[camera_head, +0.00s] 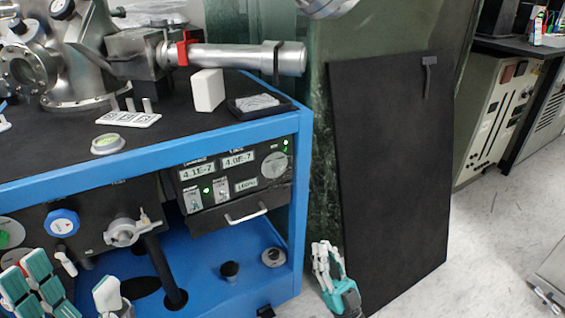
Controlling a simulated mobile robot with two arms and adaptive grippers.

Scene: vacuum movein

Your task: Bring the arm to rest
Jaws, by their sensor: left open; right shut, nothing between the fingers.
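My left gripper (60,284) shows at the bottom left corner, with teal and white finger pads spread apart. It is open, in front of the lower part of the blue-framed bench (215,143), and its lower part is cut off by the picture edge. My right gripper (327,263) is at the bottom centre, right of the bench's front leg and in front of the lower left edge of a black panel (390,180). Its pale fingers point up and are shut with nothing between them. Most of both arms is out of view.
The bench carries a steel vacuum chamber (88,75) with a horizontal tube (235,57), a white block (208,90) and a small black tray (260,113). A control unit (235,180) with readouts sits beneath. Floor (495,240) at the right is mostly clear.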

